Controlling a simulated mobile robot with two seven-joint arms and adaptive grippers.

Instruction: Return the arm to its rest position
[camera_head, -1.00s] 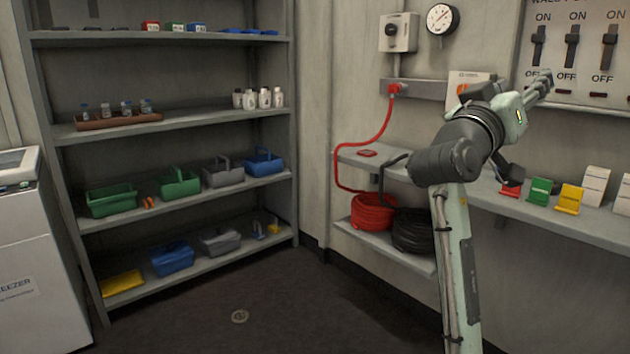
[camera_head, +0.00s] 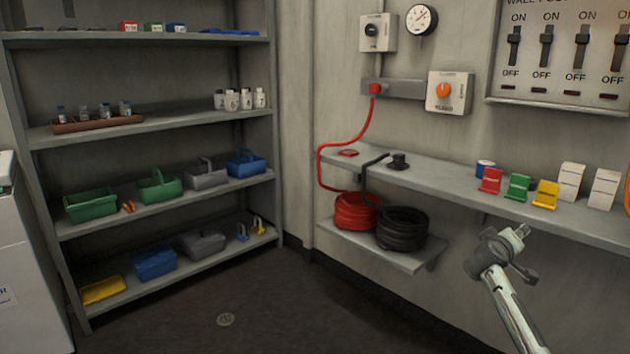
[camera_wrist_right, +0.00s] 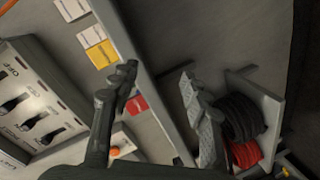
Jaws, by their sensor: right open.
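My right arm (camera_head: 512,305) comes in from the lower right in the head view, its visible upper end just below the front of the wall shelf. My left arm and gripper are not in view.
The wall shelf (camera_head: 445,180) holds red, green and yellow card holders. Below it lie a red hose coil (camera_head: 357,212) and a black coil (camera_head: 402,229). A switch panel (camera_head: 560,50) and an orange-knob box (camera_head: 449,92) hang above. Floor (camera_head: 300,310) is clear.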

